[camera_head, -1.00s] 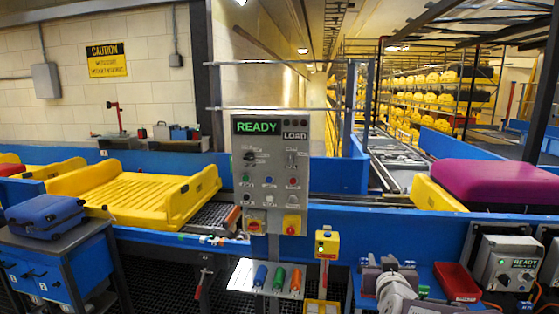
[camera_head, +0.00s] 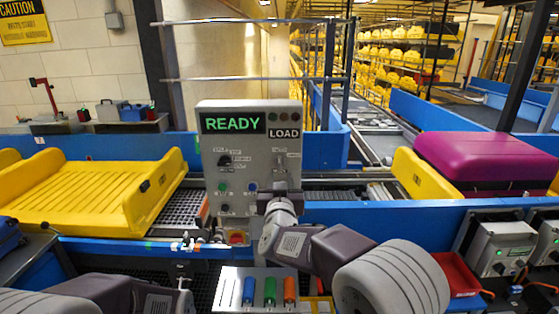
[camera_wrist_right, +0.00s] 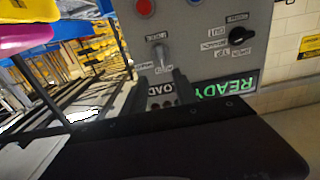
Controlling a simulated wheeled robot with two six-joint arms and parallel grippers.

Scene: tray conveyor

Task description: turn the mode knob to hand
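The grey control panel (camera_head: 212,180) stands upright in the middle of the head view, with a green READY sign and a LOAD plate. Its black mode knob (camera_head: 224,160) is at the upper left, with small labels around it that are too small to read for its setting. The knob also shows in the upside-down right wrist view (camera_wrist_right: 240,35). My right gripper (camera_head: 280,190) is in front of the panel's right half, apart from the knob. In the right wrist view its fingers (camera_wrist_right: 162,84) are apart and empty, near the toggle switch (camera_wrist_right: 160,52). My left arm is low at left; its fingers cannot be made out.
Buttons sit below the knob on the panel. A yellow tray (camera_head: 85,195) lies on the conveyor at left; a purple suitcase (camera_head: 480,160) is at right. Blue, green and orange handles (camera_head: 269,290) stand below the panel. A red bin (camera_head: 455,275) is at lower right.

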